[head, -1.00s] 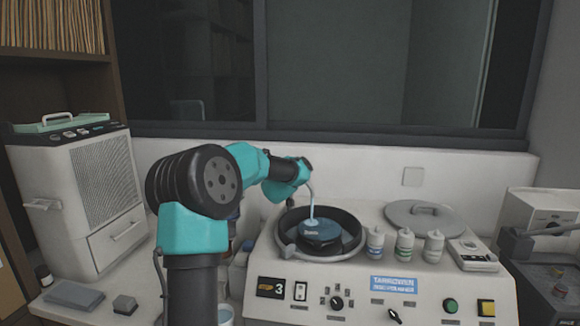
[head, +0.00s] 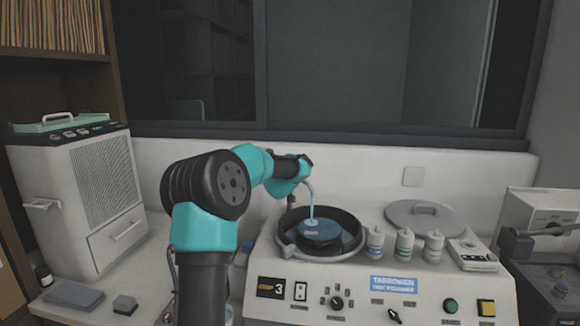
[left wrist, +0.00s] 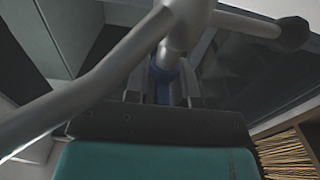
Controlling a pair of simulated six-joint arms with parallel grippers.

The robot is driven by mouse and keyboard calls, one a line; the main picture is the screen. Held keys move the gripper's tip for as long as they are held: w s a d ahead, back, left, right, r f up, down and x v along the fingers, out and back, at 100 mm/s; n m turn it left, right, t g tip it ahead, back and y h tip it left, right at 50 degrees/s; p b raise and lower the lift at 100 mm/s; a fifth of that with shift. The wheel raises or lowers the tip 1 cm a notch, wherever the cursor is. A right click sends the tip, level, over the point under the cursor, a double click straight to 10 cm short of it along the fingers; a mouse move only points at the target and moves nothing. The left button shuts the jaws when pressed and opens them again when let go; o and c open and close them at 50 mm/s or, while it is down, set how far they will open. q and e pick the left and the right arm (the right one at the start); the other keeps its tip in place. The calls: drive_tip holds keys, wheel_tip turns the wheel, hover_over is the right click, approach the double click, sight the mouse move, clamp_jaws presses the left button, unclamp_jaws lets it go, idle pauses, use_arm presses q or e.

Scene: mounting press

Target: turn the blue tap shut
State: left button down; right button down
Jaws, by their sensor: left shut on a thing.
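The blue tap (left wrist: 163,92) shows in the left wrist view as a narrow blue piece under a grey metal pipe. My left gripper (left wrist: 162,82) has a finger on each side of it and is shut on it. In the head view, the wrist hides the tap and the fingertips. A bent pale spout (head: 308,188) comes down in front of the wrist. A thin pale streak, which looks like water, hangs from it over the dark blue disc (head: 322,231) in the machine's round bowl (head: 350,249). My right gripper is not in view.
The white polishing machine (head: 420,303) has knobs and buttons on its front. Three small bottles (head: 405,245) and a grey lid (head: 425,214) stand right of the bowl. A white cabinet unit (head: 85,200) stands at left.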

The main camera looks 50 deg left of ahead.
use_arm(q)
drive_tip(key=shift+m+t+h, duration=1.4)
drive_tip(key=shift+m+h, duration=0.5)
drive_tip(key=shift+h, duration=0.7)
drive_tip(key=shift+m+t+h, duration=0.4)
drive_tip(key=shift+m+h, duration=0.7)
drive_tip(key=shift+h, duration=0.5)
drive_tip(key=shift+m+h, duration=1)
drive_tip(key=shift+h, duration=0.6)
drive_tip(key=m+g+h, duration=0.1)
drive_tip(key=m+h, duration=0.3)
drive_tip(key=h, duration=0.2)
drive_tip(key=shift+d+m+g+h, duration=0.15)
drive_tip(key=shift+m+g+h, duration=1)
drive_tip(key=shift+h, duration=0.75)
drive_tip(key=shift+m, duration=0.35)
drive_tip(key=shift+r, duration=0.1)
